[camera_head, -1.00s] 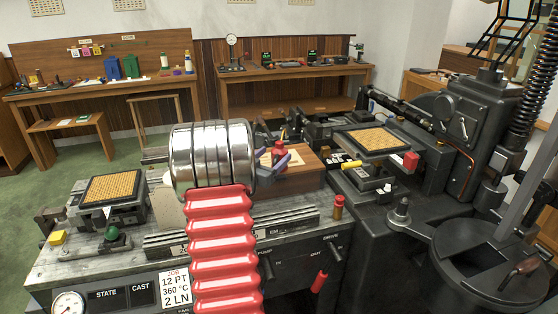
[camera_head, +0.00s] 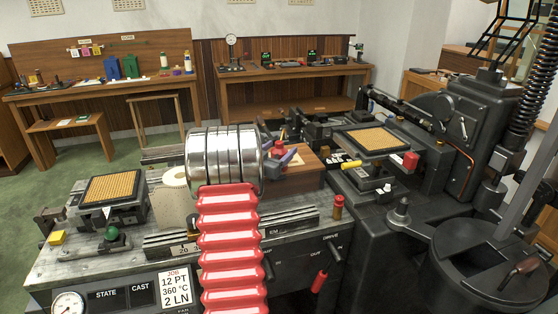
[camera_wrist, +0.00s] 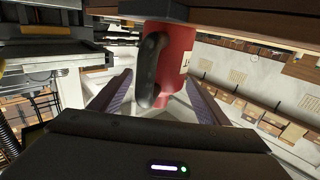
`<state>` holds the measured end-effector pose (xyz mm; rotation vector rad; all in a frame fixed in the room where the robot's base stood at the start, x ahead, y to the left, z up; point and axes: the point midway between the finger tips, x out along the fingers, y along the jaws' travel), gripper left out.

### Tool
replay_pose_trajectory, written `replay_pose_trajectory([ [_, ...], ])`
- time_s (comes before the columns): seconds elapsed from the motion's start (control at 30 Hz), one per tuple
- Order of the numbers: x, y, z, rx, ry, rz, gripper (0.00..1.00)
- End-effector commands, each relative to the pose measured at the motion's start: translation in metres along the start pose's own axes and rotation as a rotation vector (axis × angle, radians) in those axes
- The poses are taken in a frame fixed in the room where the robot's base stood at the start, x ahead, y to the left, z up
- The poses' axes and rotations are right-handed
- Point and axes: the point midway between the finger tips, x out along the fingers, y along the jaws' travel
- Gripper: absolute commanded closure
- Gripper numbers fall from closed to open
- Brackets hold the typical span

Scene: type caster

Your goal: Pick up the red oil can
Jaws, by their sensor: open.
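The red oil can (camera_wrist: 177,58) fills the upper middle of the wrist view, with a dark curved handle (camera_wrist: 148,68) on its near side. My gripper (camera_wrist: 158,82) is open, its two purple-grey fingers spread to either side of the can. I cannot tell whether a finger touches it. In the head view only a small red part of the can (camera_head: 279,149) shows behind my arm, by the wooden block.
The wooden block (camera_head: 305,170) lies on the machine bed among dark metal parts. A yellow matrix plate (camera_head: 372,140) and a red knob (camera_head: 411,161) are to its right. A pale roll (camera_head: 174,177) stands left of my arm.

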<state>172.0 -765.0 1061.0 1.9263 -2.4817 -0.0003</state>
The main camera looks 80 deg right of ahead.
Motion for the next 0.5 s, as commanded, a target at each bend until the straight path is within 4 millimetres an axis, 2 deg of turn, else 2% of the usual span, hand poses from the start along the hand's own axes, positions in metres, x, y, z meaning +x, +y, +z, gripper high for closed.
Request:
replay_pose_trajectory([
  [0.23,-0.0003,-0.0003,-0.0001,0.000,0.000,0.000,0.31],
  [0.5,-0.0004,-0.0004,-0.0002,0.000,0.000,-0.001,0.49],
])
